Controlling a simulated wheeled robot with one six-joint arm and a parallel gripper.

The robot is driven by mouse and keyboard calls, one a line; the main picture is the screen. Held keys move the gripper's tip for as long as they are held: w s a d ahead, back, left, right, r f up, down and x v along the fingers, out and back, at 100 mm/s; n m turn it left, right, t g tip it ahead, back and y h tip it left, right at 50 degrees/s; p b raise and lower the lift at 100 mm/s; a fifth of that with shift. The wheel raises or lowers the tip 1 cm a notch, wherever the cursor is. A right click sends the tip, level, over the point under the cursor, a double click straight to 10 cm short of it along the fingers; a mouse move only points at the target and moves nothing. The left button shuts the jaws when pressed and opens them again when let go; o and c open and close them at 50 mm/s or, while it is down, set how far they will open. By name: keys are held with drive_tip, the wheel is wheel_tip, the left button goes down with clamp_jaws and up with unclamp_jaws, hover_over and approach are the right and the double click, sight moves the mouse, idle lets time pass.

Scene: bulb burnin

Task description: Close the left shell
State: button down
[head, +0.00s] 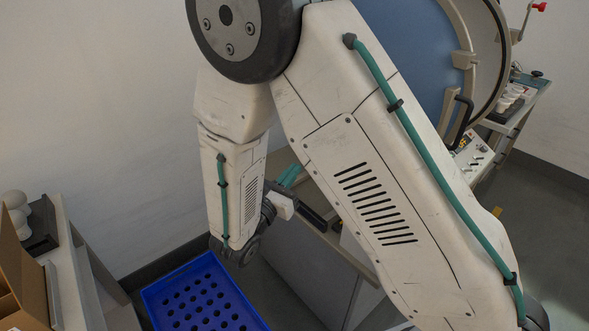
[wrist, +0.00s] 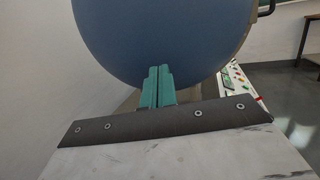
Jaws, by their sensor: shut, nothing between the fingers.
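A large round shell with a blue inner face (head: 415,50) and a cream rim stands at the upper right in the head view, partly hidden behind my arm. A dark handle (head: 461,118) sits on its rim. In the wrist view a broad blue rounded face (wrist: 150,40) fills the top, with a cream edge and part of a dark handle (wrist: 266,8) at its right. My gripper (wrist: 157,70) has its two teal fingers together, with nothing between them. The fingers overlap the lower part of the blue face; I cannot tell whether they touch it.
A control panel (head: 474,160) with small knobs is below the shell at the right. A blue perforated crate (head: 185,278) is on the floor below my arm. A shelf with white bulbs (head: 14,200) and a cardboard box (head: 22,275) are at left. A side table stands back right.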

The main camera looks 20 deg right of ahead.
drive_tip(key=x, duration=1.1)
drive_tip(key=shift+d, duration=0.15)
drive_tip(key=shift+w, duration=0.1)
